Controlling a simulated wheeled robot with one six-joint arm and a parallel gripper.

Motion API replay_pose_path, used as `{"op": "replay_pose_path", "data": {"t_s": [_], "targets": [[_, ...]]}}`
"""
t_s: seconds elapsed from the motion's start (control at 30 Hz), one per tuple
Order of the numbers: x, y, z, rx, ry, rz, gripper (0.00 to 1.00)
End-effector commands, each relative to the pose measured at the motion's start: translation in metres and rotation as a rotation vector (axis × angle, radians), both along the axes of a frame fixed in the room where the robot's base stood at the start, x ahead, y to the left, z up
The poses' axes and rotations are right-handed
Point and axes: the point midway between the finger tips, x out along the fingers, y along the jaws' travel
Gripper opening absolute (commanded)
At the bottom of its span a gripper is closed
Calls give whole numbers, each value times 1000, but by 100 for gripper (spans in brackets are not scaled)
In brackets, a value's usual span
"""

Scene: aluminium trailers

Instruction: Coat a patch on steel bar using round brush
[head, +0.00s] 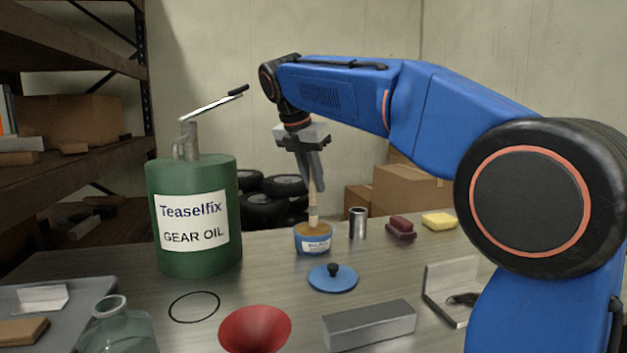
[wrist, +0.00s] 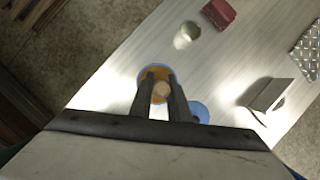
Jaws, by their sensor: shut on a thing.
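My gripper (head: 313,178) is shut on the round brush (head: 313,207), which has a pale handle and hangs upright. The brush's lower end is at the open top of a small blue tin (head: 313,246) with amber contents; whether it dips in is hard to tell. In the wrist view, my gripper's fingers (wrist: 160,84) hold the brush (wrist: 161,91) over the tin (wrist: 147,72). A blue lid with a dark knob (head: 333,281) lies in front of the tin. The steel bar (head: 369,325) is a grey block at the front of the bench.
A green gear oil drum (head: 195,255) with a pump handle stands left of the tin. A metal cylinder (head: 358,223), a dark red block (head: 401,228) and a yellow sponge (head: 439,221) are to the right. A red funnel (head: 254,330), glass bottle (head: 117,330) and metal angle (head: 450,287) are near the front.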

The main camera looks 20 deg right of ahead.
Motion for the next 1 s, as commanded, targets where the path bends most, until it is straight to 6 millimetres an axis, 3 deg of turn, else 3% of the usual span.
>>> {"op": "replay_pose_path", "data": {"t_s": [1.0], "targets": [[0,0,-8,0,0,0,0]]}}
